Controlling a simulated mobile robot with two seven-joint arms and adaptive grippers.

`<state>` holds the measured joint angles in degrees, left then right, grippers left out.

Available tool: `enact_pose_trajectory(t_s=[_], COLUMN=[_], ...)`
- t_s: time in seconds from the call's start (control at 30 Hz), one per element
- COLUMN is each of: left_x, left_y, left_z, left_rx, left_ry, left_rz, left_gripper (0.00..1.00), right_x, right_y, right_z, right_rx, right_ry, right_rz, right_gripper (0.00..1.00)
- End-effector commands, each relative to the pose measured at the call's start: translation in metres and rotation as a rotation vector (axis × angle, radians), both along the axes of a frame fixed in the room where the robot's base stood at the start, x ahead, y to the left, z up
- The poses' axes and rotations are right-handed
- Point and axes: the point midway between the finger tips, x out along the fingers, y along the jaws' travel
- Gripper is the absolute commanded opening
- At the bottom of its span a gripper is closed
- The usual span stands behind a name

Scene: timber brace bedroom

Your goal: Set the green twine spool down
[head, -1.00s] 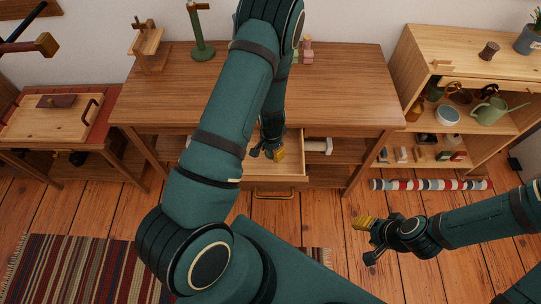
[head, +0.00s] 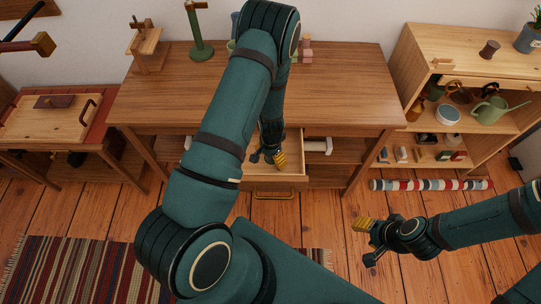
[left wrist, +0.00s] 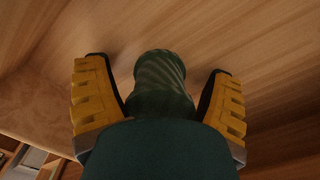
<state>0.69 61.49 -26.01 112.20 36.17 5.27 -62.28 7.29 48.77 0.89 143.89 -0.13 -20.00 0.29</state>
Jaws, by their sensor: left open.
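The green twine spool (left wrist: 160,84) shows in the left wrist view, between the two yellow-padded fingers of my left gripper (left wrist: 158,100). Gaps show on both sides of it, so the gripper is open around it. The spool seems to rest on the wooden floor of the open drawer (head: 291,167); its lower part is hidden by my gripper body. In the head view my left gripper (head: 268,157) is down in the drawer, and the spool cannot be made out. My right gripper (head: 367,240) is over the floor at right, with nothing seen in it.
The drawer is under a wooden table (head: 335,90), whose top edge lies close to my left arm. A green stand (head: 201,45) and a small wooden stand (head: 147,48) are at the back. A shelf unit (head: 465,80) stands at right. The table's right part is clear.

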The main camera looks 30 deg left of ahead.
Motion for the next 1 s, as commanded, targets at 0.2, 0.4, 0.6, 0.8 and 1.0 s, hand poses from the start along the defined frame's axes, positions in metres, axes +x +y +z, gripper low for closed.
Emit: enact_pose_trajectory(t_s=[0.2, 0.4, 0.6, 0.8, 1.0], left_x=[0.000, 0.001, 0.001, 0.000, -0.005], left_y=[0.000, 0.000, -0.001, -0.001, -0.005], left_z=[0.006, 0.042, 0.085, 0.114, 0.121], left_rx=[0.000, 0.001, -0.001, 0.000, -0.006], left_ry=[0.000, -0.004, -0.003, -0.002, 0.002], left_rz=[0.001, -0.002, -0.002, -0.001, 0.012], left_gripper=[0.82, 0.82, 0.82, 0.82, 0.82], right_x=[-0.001, 0.000, 0.003, 0.006, 0.007], right_y=[0.000, 0.000, -0.001, -0.001, -0.001], right_z=[0.006, 0.015, 0.025, 0.031, 0.033], right_rx=[0.000, 0.000, -0.002, -0.003, -0.003], right_ry=[0.002, 0.001, -0.007, -0.013, -0.016], right_rz=[0.001, -0.002, -0.008, -0.013, -0.015], right_gripper=[0.47, 0.47, 0.47, 0.47, 0.47])
